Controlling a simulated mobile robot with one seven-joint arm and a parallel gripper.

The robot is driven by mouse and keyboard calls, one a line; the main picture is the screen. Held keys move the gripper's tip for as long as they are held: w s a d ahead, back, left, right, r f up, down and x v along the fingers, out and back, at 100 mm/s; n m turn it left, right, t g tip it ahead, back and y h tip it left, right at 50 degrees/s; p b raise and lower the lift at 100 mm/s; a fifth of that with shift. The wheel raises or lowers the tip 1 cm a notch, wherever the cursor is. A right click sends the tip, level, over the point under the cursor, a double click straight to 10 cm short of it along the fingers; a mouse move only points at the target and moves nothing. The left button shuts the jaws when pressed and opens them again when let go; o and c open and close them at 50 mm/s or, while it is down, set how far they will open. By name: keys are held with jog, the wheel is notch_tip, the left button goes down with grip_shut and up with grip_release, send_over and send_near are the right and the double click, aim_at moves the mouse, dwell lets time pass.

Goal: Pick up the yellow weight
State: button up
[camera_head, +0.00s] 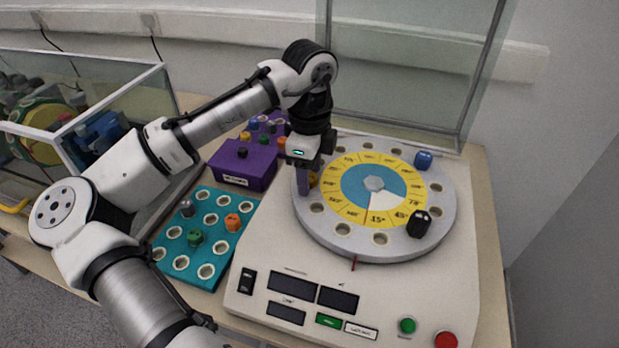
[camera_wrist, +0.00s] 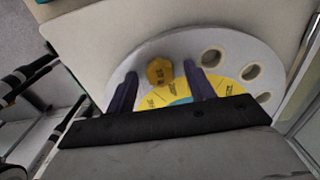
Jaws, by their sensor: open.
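The yellow weight (camera_wrist: 160,72) stands on the rim of the round disc, as the wrist view shows. In the head view only a small yellow part of it (camera_head: 312,179) shows beside my gripper (camera_head: 308,182), at the disc's left edge. In the wrist view my gripper (camera_wrist: 158,88) is open, with one dark finger on each side of the yellow weight. A gap shows between the weight and each finger. I cannot tell how far the fingertips are above the disc.
The disc (camera_head: 447,195) also carries a blue weight (camera_head: 423,160) and a black weight (camera_head: 418,224). A teal tray (camera_head: 181,222) with several holes holds orange (camera_head: 233,222), green (camera_head: 195,238) and grey-blue (camera_head: 187,208) weights. A purple block (camera_head: 240,168) and a glass panel (camera_head: 410,75) stand behind.

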jog(key=c, duration=1)
jog(key=shift+c, duration=0.2)
jog(key=shift+r, duration=0.15)
